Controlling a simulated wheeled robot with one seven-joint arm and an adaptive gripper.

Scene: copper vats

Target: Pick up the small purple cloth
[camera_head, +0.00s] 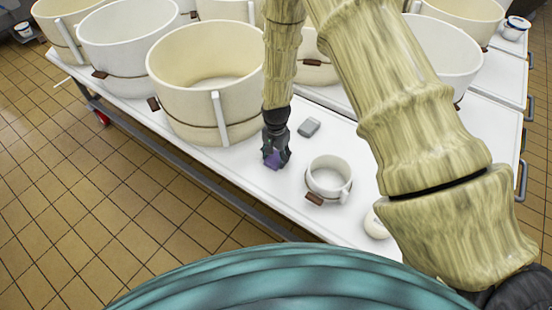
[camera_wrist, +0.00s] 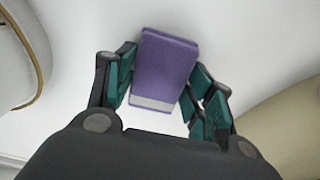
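The small purple cloth (camera_wrist: 165,65) is a block-like rectangle with a pale strip along its near edge. In the wrist view it sits slightly tilted between the two green-padded fingers of my gripper (camera_wrist: 163,75). The fingertips lie close against its left and right sides; whether they press on it I cannot tell. In the head view my gripper (camera_head: 275,160) points down over the white table, with a bit of purple cloth (camera_head: 273,158) showing among the fingers. Whether the cloth rests on the table or is off it is not clear.
A small white cup-like vat (camera_head: 329,178) stands right of my gripper on the white table (camera_head: 240,165). A grey block (camera_head: 309,127) lies just behind. A large cream vat (camera_head: 205,85) stands to the left, with several more behind. A round white item (camera_head: 376,223) is near the front edge.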

